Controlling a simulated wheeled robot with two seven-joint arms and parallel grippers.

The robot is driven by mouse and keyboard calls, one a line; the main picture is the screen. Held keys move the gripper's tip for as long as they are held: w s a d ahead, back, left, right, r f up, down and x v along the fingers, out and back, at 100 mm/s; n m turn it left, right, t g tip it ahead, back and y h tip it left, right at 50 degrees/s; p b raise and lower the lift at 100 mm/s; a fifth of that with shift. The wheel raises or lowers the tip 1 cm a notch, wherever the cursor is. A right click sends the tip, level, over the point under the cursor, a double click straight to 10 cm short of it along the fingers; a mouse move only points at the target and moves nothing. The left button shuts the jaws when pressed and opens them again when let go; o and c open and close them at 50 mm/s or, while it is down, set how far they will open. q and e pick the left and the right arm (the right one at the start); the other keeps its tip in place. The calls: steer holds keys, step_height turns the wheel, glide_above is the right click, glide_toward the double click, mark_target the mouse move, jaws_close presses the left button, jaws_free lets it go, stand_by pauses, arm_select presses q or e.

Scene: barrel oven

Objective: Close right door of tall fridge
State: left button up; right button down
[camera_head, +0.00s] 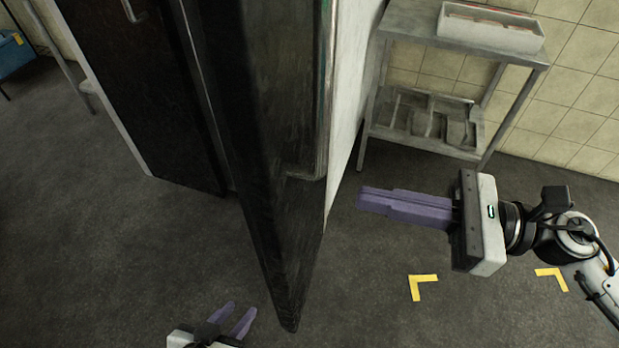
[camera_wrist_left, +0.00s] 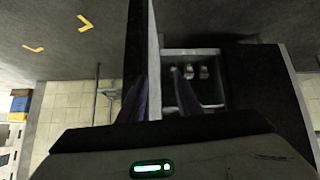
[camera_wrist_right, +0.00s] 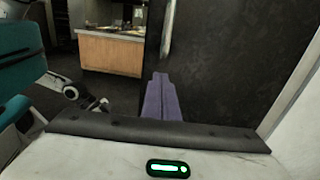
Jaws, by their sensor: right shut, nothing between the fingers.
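The tall fridge's right door (camera_head: 275,150) stands open, dark and nearly edge-on in the middle of the head view, its lower end reaching towards me. The fridge's left door (camera_head: 150,90) looks shut. My right gripper (camera_head: 375,202) is shut and empty, to the right of the open door, with a visible gap to it. In the right wrist view, its joined purple fingers (camera_wrist_right: 160,90) point at a dark panel (camera_wrist_right: 225,60) with a handle (camera_wrist_right: 168,30). My left gripper (camera_head: 232,318) is open and empty, low and left of the door. The left wrist view shows the fridge's shelved inside (camera_wrist_left: 195,60).
A metal rack (camera_head: 425,150) with a white tray (camera_head: 490,30) on top stands against the tiled wall at the right. Yellow floor marks (camera_head: 420,284) lie below my right gripper. A wooden counter (camera_wrist_right: 110,55) is in the background.

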mark_target(284, 181)
steer(key=p+x, duration=0.3)
steer(key=x, duration=0.7)
steer(key=shift+d, duration=0.1)
steer(key=shift+w, duration=0.1)
